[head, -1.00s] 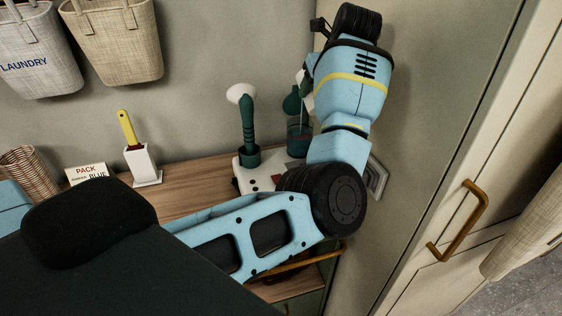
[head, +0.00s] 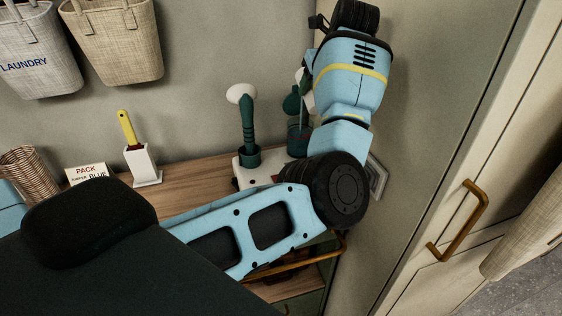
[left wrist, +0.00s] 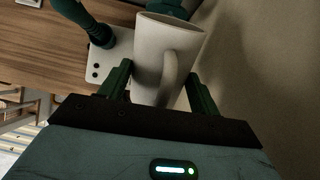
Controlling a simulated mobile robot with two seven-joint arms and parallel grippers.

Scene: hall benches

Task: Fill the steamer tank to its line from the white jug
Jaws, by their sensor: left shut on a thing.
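The white jug (left wrist: 150,60) is between the green fingers of my left gripper (left wrist: 158,80), which is shut on it. Its handle faces the camera side and its rim is at the top of the left wrist view. In the head view only a small pale edge of it shows beside my wrist. The steamer has a white base (head: 250,172) and a dark green tank (head: 299,138) on the bench, partly hidden by my arm. My left gripper is above the tank. The tank's water level and any stream cannot be made out clearly. My right gripper is not in view.
A green steamer handle with a white head (head: 246,120) stands in the base. A yellow-handled brush in a white holder (head: 144,165), a small sign (head: 87,174) and a wicker basket (head: 30,172) are on the wooden bench (head: 195,185). A tall cabinet side (head: 430,120) stands close right.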

